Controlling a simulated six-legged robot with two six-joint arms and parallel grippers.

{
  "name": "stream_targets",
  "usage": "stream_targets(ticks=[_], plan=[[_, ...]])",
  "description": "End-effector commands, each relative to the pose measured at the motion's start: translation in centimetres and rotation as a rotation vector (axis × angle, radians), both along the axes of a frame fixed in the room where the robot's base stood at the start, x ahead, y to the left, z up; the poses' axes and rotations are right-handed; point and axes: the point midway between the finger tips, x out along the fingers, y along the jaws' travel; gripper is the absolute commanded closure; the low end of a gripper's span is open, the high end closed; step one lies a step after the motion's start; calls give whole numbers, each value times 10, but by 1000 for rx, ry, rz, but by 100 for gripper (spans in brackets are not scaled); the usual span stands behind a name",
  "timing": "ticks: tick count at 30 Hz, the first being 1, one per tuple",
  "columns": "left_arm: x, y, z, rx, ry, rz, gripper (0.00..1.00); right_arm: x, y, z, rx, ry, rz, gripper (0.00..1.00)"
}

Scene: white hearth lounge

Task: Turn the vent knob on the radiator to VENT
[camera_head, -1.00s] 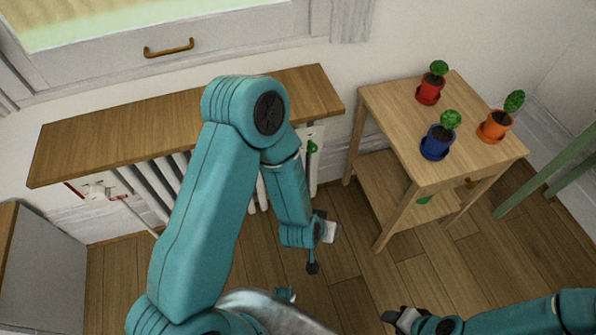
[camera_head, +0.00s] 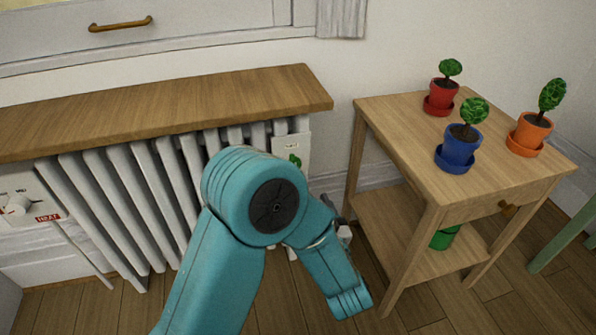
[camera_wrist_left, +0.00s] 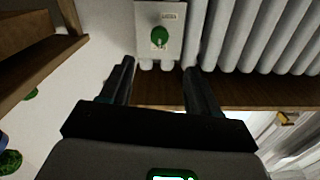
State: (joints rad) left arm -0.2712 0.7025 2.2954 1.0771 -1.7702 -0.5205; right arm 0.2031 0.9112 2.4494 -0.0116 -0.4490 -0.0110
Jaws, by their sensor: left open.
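The white radiator (camera_head: 120,210) stands under a wooden shelf. A pale plate at its right end carries a green knob (camera_head: 295,160), partly hidden by my left arm in the head view. In the left wrist view the same green knob (camera_wrist_left: 158,38) shows on its plate (camera_wrist_left: 145,18), with a small label too blurred to read. My left gripper (camera_wrist_left: 160,75) is open and empty. Its two dark fingers point toward the plate, apart from the knob, which appears beyond and between the fingertips. My right gripper is out of view.
A second plate with a red-marked knob (camera_head: 16,204) and a HEAT label is at the radiator's left end. A wooden side table (camera_head: 400,115) at right holds red (camera_head: 440,97), blue (camera_head: 458,150) and orange (camera_head: 530,133) plant pots; a green object (camera_head: 443,238) is on its lower shelf.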

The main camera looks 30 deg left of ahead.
Motion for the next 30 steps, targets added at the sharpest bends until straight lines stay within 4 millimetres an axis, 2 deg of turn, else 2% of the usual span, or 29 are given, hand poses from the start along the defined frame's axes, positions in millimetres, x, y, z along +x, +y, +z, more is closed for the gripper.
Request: stream_targets(ticks=[6,15,21,29,30], plan=[[35,43,1,-1,-2,6,39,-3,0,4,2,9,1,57],[76,85,0,-1,-1,1,39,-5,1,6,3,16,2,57],[88,96,-1,-1,1,-3,39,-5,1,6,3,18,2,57],[89,97,-1,-1,1,-4,39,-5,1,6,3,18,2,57],[89,97,-1,-1,1,-4,45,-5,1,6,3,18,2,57]])
